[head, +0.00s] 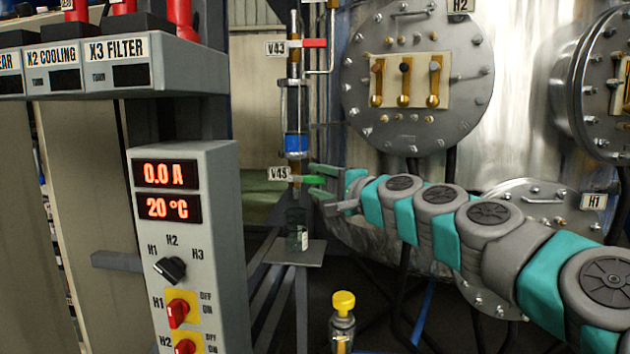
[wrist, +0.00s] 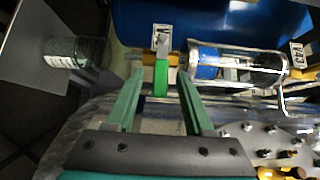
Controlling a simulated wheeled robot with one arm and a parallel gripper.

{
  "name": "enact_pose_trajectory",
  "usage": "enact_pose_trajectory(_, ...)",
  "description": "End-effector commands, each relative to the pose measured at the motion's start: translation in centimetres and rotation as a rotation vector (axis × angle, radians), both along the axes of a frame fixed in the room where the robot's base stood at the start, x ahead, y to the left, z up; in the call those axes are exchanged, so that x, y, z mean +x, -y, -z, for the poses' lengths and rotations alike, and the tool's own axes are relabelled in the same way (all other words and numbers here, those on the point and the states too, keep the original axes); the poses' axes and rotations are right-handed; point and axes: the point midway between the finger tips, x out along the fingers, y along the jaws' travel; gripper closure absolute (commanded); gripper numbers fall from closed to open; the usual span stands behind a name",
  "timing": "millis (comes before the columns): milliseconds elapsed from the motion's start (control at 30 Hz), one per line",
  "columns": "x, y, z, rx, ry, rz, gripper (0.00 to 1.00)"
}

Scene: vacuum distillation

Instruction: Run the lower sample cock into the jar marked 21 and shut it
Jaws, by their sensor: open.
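The lower sample cock has a tag that seems to read V45 (head: 279,173) and a green handle (head: 313,180). The handle sticks out crosswise to the upright pipe. A glass jar (head: 297,232) stands upright below the cock on a small plate (head: 311,255); its label is too small to read and its contents are unclear. In the wrist view the jar (wrist: 75,52) lies to the left. My gripper (head: 323,189) is open at the handle. In the wrist view the green handle (wrist: 160,78) is between the tips of my gripper (wrist: 160,80), with gaps on both sides.
Above is a sight glass (head: 296,120) with blue liquid and cock V43 (head: 314,43) with a red handle. A yellow-capped bottle (head: 343,318) stands at the lower front. A control panel (head: 190,240) is left; the steel vessel (head: 515,60) with flanges is behind my arm.

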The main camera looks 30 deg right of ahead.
Motion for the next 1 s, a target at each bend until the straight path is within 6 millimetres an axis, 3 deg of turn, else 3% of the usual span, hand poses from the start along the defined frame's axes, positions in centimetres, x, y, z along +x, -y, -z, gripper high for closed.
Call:
enact_pose_trajectory(200, 1.10, -0.35, -0.03, -0.001, 0.000, -0.002, 0.47)
enact_pose_trajectory(500, 1.21, -0.33, -0.05, -0.002, 0.000, -0.001, 0.49)
enact_pose_trajectory(900, 1.20, -0.31, -0.04, -0.002, 0.000, -0.001, 0.94)
enact_pose_trajectory(1000, 1.20, -0.31, -0.04, -0.002, 0.000, -0.001, 1.00)
